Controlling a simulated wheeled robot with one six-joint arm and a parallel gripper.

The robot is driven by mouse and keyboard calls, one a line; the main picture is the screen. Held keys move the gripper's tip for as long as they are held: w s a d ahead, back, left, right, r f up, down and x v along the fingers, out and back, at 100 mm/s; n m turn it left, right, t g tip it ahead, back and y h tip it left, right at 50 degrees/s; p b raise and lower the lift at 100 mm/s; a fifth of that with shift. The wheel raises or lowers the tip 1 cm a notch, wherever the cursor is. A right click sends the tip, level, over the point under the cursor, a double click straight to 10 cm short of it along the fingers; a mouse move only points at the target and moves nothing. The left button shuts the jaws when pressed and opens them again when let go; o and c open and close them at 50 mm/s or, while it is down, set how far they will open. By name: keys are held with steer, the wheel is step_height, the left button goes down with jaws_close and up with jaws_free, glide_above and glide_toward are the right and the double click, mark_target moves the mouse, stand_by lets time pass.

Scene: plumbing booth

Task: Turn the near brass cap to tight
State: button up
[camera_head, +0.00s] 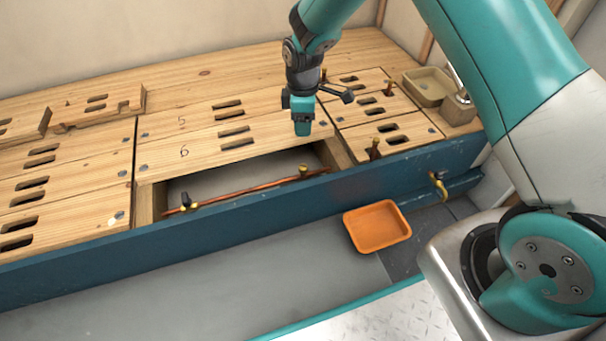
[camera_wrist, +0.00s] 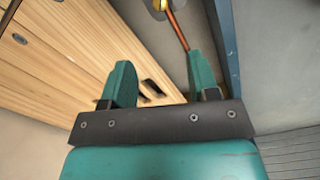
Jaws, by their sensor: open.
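A copper pipe (camera_head: 245,190) runs along the rectangular opening in the wooden deck. A brass fitting (camera_head: 303,171) sits near its right end, and a dark-handled brass valve (camera_head: 186,201) sits near its left end. I cannot tell which brass part is the near cap, or how tight it is. My gripper (camera_head: 302,128) points down above the deck, behind the opening and apart from the pipe. In the wrist view its two green fingers (camera_wrist: 161,75) are spread with nothing between them. A brass part (camera_wrist: 158,6) shows cut off at the top, with the copper pipe (camera_wrist: 178,30) leading from it.
A blue beam (camera_head: 250,208) runs along the deck's front edge, with a brass hook-like fitting (camera_head: 439,184) at right. An orange tray (camera_head: 377,228) lies below it. Small upright brown pieces (camera_head: 374,149) stand on the right panels. A beige bin (camera_head: 428,88) stands at the back right.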

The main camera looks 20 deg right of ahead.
mark_target(303, 166)
step_height(303, 166, down, 17)
steer(key=b, duration=0.9)
steer(key=shift+b, duration=0.4)
steer(key=c, duration=0.9)
